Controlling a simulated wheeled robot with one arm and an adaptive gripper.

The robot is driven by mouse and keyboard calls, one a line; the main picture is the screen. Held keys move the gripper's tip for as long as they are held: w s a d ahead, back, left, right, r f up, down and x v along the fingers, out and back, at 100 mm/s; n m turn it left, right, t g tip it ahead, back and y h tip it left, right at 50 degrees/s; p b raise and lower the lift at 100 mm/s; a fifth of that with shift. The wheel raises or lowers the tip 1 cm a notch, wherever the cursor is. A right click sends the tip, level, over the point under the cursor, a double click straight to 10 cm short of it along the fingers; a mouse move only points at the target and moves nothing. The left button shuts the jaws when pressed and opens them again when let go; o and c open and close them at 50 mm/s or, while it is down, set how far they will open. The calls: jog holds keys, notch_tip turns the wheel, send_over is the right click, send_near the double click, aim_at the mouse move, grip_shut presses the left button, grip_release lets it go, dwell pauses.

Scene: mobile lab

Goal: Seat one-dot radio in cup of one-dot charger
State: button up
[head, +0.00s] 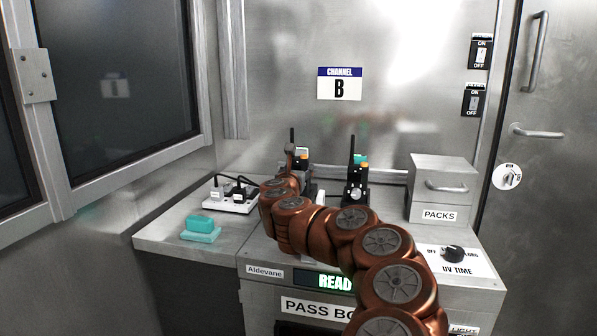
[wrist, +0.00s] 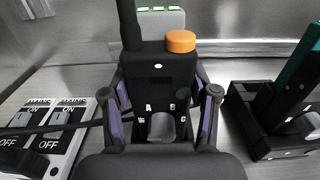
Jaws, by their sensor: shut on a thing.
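A black radio (wrist: 155,68) with an orange knob, a thick antenna and one white dot on its face fills the middle of the wrist view. It also shows in the head view (head: 303,163), partly behind my arm. My gripper (wrist: 164,104) is shut on it, with purple-padded fingers on its left and right sides. The radio looks upright. Its base, and whether it sits in a cup, cannot be made out. A second black radio (head: 357,172) with an antenna stands to its right. A black charger-like holder (wrist: 268,125) is at right in the wrist view; its dots are not readable.
A white power strip (head: 230,196) with plugs and black cables lies left of my gripper. A teal block (head: 200,226) lies at the front left. A PACKS box (head: 442,185) and a UV TIME knob (head: 452,254) are on the right. A steel wall closes the back.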

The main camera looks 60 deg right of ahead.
jog(key=shift+f+b, duration=0.4)
jog(key=shift+b, duration=0.1)
jog(key=o, duration=1.4)
jog(key=shift+a, duration=0.1)
jog(key=v, duration=1.1)
jog(key=shift+s+a, duration=0.2)
jog(key=shift+a, duration=0.15)
